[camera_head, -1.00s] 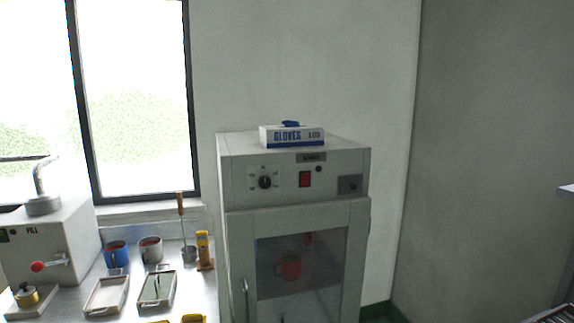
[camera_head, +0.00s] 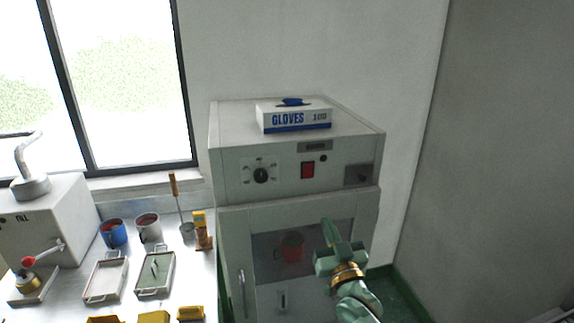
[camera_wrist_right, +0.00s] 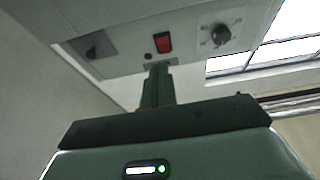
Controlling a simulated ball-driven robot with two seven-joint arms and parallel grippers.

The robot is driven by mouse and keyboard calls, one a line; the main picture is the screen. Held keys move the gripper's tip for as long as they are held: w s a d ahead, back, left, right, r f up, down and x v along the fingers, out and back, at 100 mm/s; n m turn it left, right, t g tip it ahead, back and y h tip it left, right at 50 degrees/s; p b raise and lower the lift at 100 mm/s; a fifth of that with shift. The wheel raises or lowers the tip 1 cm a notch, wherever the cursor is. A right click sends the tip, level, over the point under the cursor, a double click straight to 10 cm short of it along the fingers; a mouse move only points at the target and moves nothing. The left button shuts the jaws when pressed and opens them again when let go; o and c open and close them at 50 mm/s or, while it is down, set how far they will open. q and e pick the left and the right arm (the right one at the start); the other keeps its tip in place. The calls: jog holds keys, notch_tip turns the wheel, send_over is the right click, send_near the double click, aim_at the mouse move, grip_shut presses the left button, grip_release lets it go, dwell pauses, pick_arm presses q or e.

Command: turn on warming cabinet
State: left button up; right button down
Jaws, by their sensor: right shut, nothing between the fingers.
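The warming cabinet (camera_head: 225,205) is a grey box with a glass door, standing right of the bench. Its front panel has a black dial (camera_head: 260,175) and a red rocker switch (camera_head: 307,170). The red switch also shows in the wrist view (camera_wrist_right: 163,42), with the dial (camera_wrist_right: 221,34) to its right. My right gripper (camera_head: 328,224) is shut and empty in front of the glass door, below the switch and apart from it. In the wrist view its fingers (camera_wrist_right: 158,70) point up towards the panel, just below the switch. My left gripper is not in view.
A glove box (camera_head: 293,120) lies on top of the cabinet. A red mug (camera_head: 291,247) shows behind the glass. Left is a metal bench with a wax injector (camera_head: 55,220), a blue mug (camera_head: 113,234), a grey mug (camera_head: 148,229) and trays (camera_head: 106,277).

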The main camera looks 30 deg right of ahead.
jog(key=r, duration=0.1)
jog(key=p, duration=0.1)
send_near(309, 167)
jog(key=shift+t, duration=0.3)
jog(key=x, duration=0.6)
jog(key=shift+w+d+f, duration=0.1)
jog(key=shift+w, duration=0.4)
jog(key=shift+w+r+p, duration=0.1)
jog(key=shift+r+p, duration=0.35)
jog(key=shift+p, duration=0.45)
jog(key=shift+f, duration=0.25)
jog(key=shift+f, duration=0.15)
